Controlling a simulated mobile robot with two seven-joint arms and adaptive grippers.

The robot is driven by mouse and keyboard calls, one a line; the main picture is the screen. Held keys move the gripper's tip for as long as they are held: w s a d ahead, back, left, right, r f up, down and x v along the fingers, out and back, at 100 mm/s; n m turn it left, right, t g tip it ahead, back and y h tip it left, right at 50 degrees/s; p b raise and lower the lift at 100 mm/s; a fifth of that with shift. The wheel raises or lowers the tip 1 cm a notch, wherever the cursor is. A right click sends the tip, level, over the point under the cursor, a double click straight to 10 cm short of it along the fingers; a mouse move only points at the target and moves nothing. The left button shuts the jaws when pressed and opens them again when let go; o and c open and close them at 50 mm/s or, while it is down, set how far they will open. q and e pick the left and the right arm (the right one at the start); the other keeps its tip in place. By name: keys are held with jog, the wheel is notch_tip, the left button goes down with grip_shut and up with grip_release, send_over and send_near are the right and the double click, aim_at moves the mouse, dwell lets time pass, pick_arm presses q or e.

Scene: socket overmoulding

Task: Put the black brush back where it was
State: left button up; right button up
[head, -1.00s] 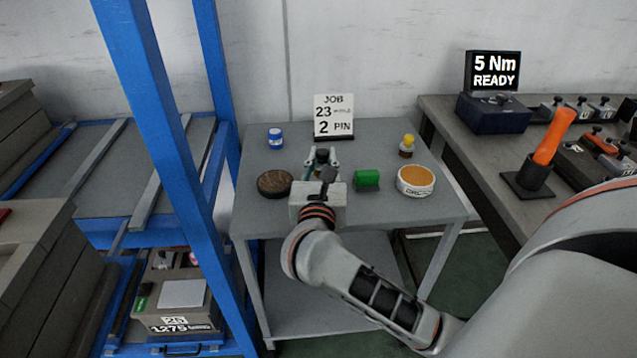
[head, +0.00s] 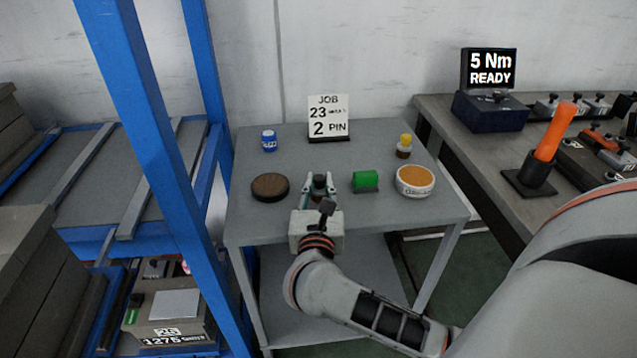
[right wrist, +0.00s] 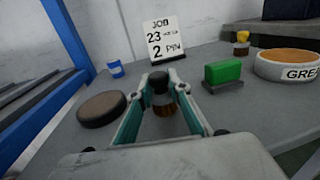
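The black brush (head: 319,182), with a black top and a brown lower part, stands upright between the fingers of my right gripper (head: 319,187) over the front middle of the grey table (head: 245,222). In the right wrist view the brush (right wrist: 165,106) sits between the two teal fingers (right wrist: 163,92), which are closed in on its sides. I cannot tell whether its lower end touches the table. My left gripper is not in view.
A brown disc (head: 270,187) lies left of the brush. A green block (head: 366,181) and an orange-topped round tin (head: 415,182) stand right. A blue can (head: 269,141), a job sign (head: 328,118) and a yellow-capped bottle (head: 404,147) stand behind. The table between them is clear.

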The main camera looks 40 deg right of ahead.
jog(key=o, duration=0.3)
jog(key=shift+o, duration=0.2)
jog(key=shift+r, duration=0.1)
